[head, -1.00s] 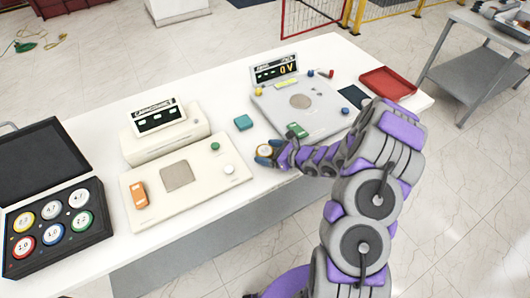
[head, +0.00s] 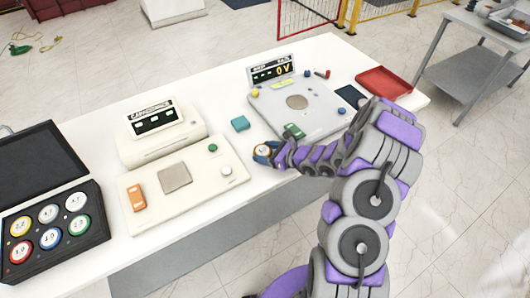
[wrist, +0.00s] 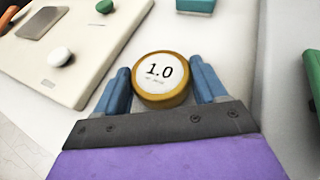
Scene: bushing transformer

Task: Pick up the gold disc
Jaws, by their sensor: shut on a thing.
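The gold disc (wrist: 160,79) has a gold rim and a white face marked 1.0. In the wrist view it sits between the two blue fingers of my gripper (wrist: 160,88), which is shut on it. In the head view the gold disc (head: 263,150) shows at the tip of my gripper (head: 266,152), over the white table between the two instruments. I cannot tell whether the disc touches the table.
A cream instrument (head: 190,185) is at left and a grey instrument (head: 320,122) at right. A teal block (head: 240,123) lies between them. A black case (head: 92,237) of several coloured discs is at far left. A red tray (head: 383,81) is at the back right.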

